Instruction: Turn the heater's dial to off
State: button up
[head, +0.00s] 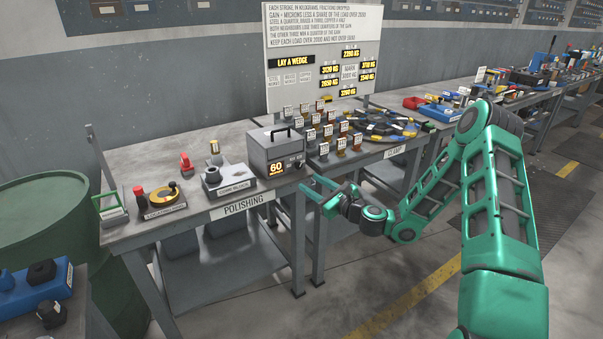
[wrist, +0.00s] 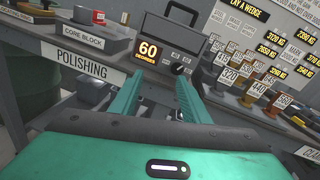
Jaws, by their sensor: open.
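The heater (head: 276,150) is a grey box with a dark handle on top, standing at the right end of the polishing bench. Its lit display reads 60, with "degrees" under it in the wrist view. The dial (wrist: 180,68) is a dark round knob to the right of the display; its exact setting is too small to read. My gripper (head: 318,190) is open and empty, in front of the heater and apart from it. In the wrist view its two green fingers (wrist: 158,92) point toward the heater's front, with the dial seen between and beyond their tips.
The core block fixture (head: 228,178) stands left of the heater on the polishing bench (head: 120,235). Several small labelled weights (head: 325,133) stand to the right, before a sign board (head: 325,20). A green drum (head: 50,215) is at the far left. Open floor lies before the benches.

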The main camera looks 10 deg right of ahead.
aim_at(300, 167)
jog(key=w+m, duration=0.1)
jog(key=w, duration=0.2)
jog(key=w+m+t+h, duration=0.1)
jog(key=w, duration=0.3)
jog(key=w+f+m, duration=0.1)
jog(key=w, duration=0.3)
jog(key=shift+w+a+m+h, duration=0.25)
jog(key=shift+a+m+h, duration=0.1)
jog(key=shift+m+h, duration=0.05)
jog(key=shift+c, duration=0.4)
jog(key=c, duration=1)
jog(key=shift+o, duration=0.2)
jog(key=shift+a, duration=0.2)
jog(key=shift+d, duration=0.15)
